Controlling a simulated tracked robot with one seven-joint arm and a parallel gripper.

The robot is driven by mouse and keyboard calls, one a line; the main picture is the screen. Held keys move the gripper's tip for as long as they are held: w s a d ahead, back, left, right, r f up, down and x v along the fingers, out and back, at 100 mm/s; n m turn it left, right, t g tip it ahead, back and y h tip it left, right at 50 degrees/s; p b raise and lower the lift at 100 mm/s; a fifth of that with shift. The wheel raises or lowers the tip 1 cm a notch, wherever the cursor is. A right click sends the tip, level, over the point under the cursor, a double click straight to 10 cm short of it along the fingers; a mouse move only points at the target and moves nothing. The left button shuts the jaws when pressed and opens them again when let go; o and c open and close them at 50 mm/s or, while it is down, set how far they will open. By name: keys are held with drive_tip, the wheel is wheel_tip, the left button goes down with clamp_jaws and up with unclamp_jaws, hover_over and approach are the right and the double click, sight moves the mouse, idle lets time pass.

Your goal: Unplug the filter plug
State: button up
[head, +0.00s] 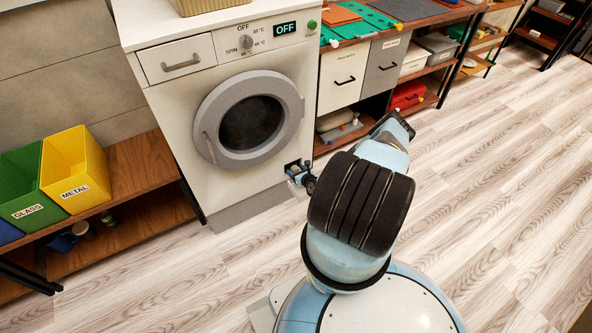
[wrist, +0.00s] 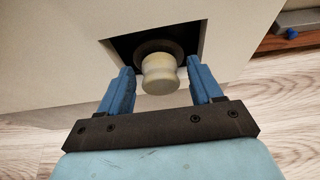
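The filter plug (wrist: 159,76) is a pale yellowish-grey round knob in a dark square recess (wrist: 122,47) at the bottom right of the washing machine (head: 150,95). In the wrist view a dark ring surrounds its base. My gripper (wrist: 163,88) is open, with one blue finger on each side of the plug. A gap shows between the plug and each finger. In the head view my gripper (head: 297,172) is at the recess in the machine's lower front, and the plug itself is hidden or too small to tell there.
The machine's round door (head: 248,118) is closed and its display reads OFF. Green and yellow bins (head: 75,168) stand on a wooden shelf at left. A bench with drawers (head: 343,75) stands close on the right. The wood floor (head: 500,210) at right is clear.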

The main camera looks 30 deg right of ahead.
clamp_jaws()
drive_tip(key=shift+o, duration=2.2)
unclamp_jaws()
drive_tip(key=v, duration=1.3)
drive_tip(key=shift+s, duration=0.35)
